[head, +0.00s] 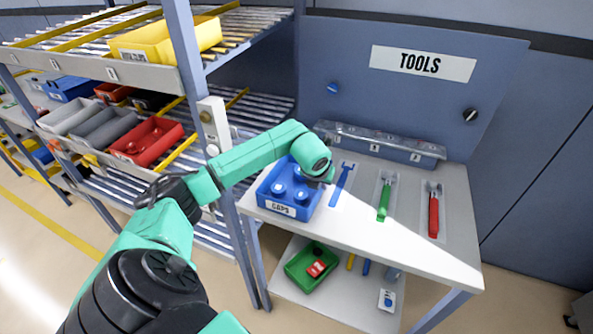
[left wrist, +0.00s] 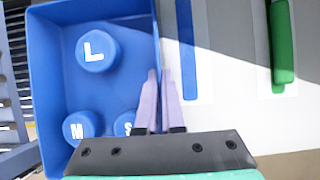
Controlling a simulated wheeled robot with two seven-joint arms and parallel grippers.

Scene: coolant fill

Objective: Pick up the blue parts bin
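The blue parts bin (head: 275,206) with a "CAPS" label sits at the left end of the table top. It holds blue round caps; in the left wrist view the bin (left wrist: 45,60) shows caps lettered L, M and a partly hidden S. My left gripper is over the bin's right side, its fingers hidden behind my wrist in the head view. In the left wrist view the gripper's fingers (left wrist: 158,100) are close together with the bin's right wall between them, one inside and one outside. My right gripper is in neither view.
The table (head: 400,255) also holds a blue wrench (head: 342,183), a green tool (head: 384,198) and a red tool (head: 433,212). A clear-lidded organizer (head: 380,143) stands behind. A rack post (head: 225,190) is close at left. A green bin (head: 300,272) is below.

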